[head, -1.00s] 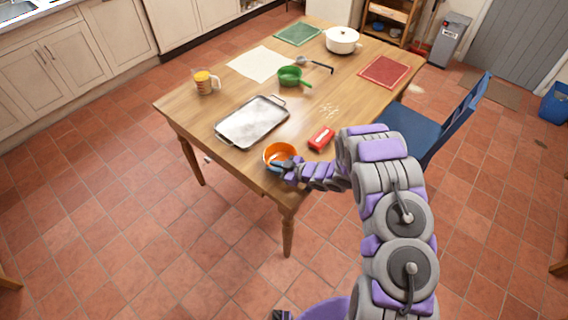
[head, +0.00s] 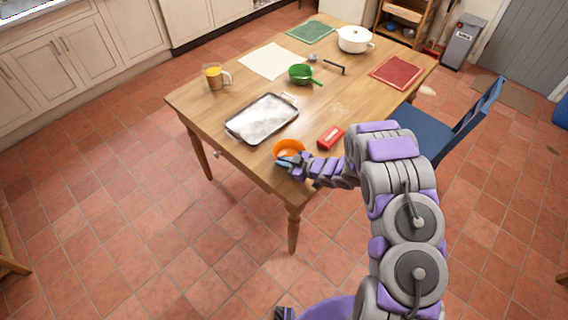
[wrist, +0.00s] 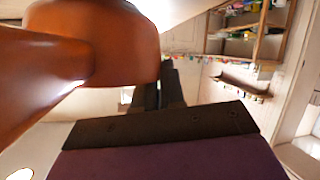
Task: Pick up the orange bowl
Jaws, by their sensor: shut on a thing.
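The orange bowl (head: 287,147) is at the near edge of the wooden table in the head view. My gripper (head: 288,161) is at the bowl's near side and shut on it. In the wrist view the orange bowl (wrist: 100,45) fills the upper left, close to the camera, and my dark gripper (wrist: 165,85) meets its side. The gripper and arm cover part of the bowl's near side. I cannot tell from the head view whether the bowl is touching the table.
On the wooden table (head: 205,110), a metal tray (head: 262,118) lies behind the bowl and a red box (head: 331,138) lies to its right. A green pan (head: 301,74), a measuring cup (head: 214,77) and a white pot (head: 354,40) stand farther back. A blue chair (head: 430,135) is at the right.

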